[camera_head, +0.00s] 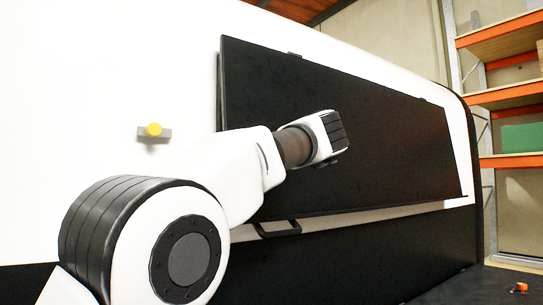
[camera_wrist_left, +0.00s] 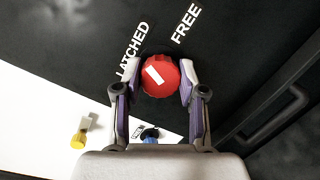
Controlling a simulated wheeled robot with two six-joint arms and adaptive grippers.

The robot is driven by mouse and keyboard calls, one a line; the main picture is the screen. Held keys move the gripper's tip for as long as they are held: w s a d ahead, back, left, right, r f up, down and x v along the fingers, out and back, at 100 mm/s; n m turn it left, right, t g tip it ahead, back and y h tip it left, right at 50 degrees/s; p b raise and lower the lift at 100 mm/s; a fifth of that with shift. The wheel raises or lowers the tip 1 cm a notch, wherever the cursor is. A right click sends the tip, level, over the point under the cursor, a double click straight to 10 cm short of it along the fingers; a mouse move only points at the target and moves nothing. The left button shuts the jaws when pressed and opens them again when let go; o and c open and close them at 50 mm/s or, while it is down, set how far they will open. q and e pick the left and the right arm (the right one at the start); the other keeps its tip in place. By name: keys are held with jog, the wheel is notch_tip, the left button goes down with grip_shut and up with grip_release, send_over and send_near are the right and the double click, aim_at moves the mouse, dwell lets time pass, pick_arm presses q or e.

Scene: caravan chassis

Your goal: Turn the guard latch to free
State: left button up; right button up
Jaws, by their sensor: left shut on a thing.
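The guard latch is a round red knob with a white bar mark (camera_wrist_left: 160,76) on a black panel in the left wrist view. The white bar slants, its upper end leaning left. The labels LATCHED (camera_wrist_left: 132,51) and FREE (camera_wrist_left: 186,23) stand beyond the knob, LATCHED to the left and FREE to the right. My left gripper (camera_wrist_left: 159,85) is shut on the red knob, one finger on each side. In the head view my left arm reaches across the black panel (camera_head: 390,150); its gripper and the knob are hidden there. My right gripper is not in view.
A yellow knob on a grey base (camera_head: 153,130) sits on the white wall left of the panel. A black handle (camera_head: 277,229) is below the panel. A blue-topped part (camera_wrist_left: 150,136) is near the fingers. Orange shelves (camera_head: 500,95) stand at the right.

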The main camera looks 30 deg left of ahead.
pick_arm(q)
jog(key=m+h, duration=0.1)
jog(key=m, duration=0.6)
jog(key=m+g+h, duration=0.1)
jog(key=m, duration=0.4)
jog(key=shift+r+m, duration=0.1)
jog(key=shift+m, duration=0.3)
dwell(0.3)
jog(key=o, duration=1.1)
jog(key=shift+o, duration=0.2)
jog(key=v, duration=1.1)
jog(key=shift+d+r+g, duration=0.3)
jog(key=shift+d, duration=0.05)
